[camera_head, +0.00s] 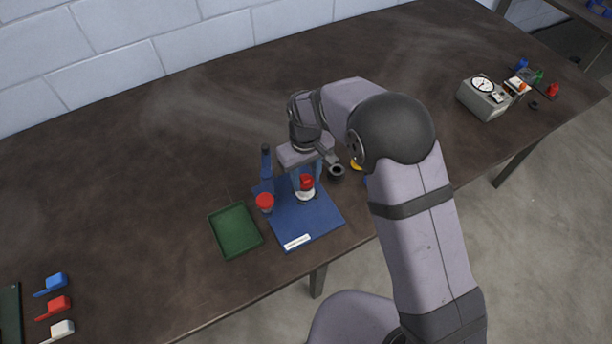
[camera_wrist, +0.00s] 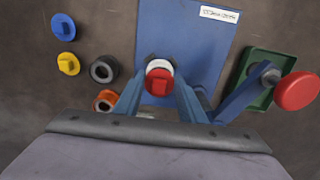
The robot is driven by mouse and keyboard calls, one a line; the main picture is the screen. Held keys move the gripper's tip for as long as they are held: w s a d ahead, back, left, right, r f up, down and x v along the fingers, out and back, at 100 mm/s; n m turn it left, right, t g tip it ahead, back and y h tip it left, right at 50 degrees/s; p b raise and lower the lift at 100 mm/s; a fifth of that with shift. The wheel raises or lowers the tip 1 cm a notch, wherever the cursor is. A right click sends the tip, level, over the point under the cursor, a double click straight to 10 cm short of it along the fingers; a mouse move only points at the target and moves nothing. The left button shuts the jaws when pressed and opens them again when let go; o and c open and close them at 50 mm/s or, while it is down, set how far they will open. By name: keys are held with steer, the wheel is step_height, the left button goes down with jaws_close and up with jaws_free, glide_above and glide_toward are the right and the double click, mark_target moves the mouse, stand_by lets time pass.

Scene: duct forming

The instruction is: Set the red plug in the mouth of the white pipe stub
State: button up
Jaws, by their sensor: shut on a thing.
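The red plug (camera_head: 306,181) is between the fingers of my gripper (camera_wrist: 160,88), which is shut on it; the plug also shows in the wrist view (camera_wrist: 158,82). The white pipe stub (camera_head: 306,194) stands upright on the blue mat, directly below the plug. In the wrist view the stub's white rim (camera_wrist: 160,65) shows only past the plug's far edge; the plug hides the mouth. I cannot tell whether the plug is inside the mouth or just above it.
A green tray (camera_head: 213,222) lies further left. A black ring (camera_wrist: 104,69), orange ring (camera_wrist: 106,100), and yellow (camera_wrist: 68,63) and blue (camera_wrist: 63,26) pieces lie on the opposite side.

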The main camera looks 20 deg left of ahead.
stand_by(0.8)
steer(key=o, duration=1.1)
steer(key=shift+r, duration=0.15)
steer(key=shift+r+p, duration=2.8)
steer(key=shift+r, duration=0.6)
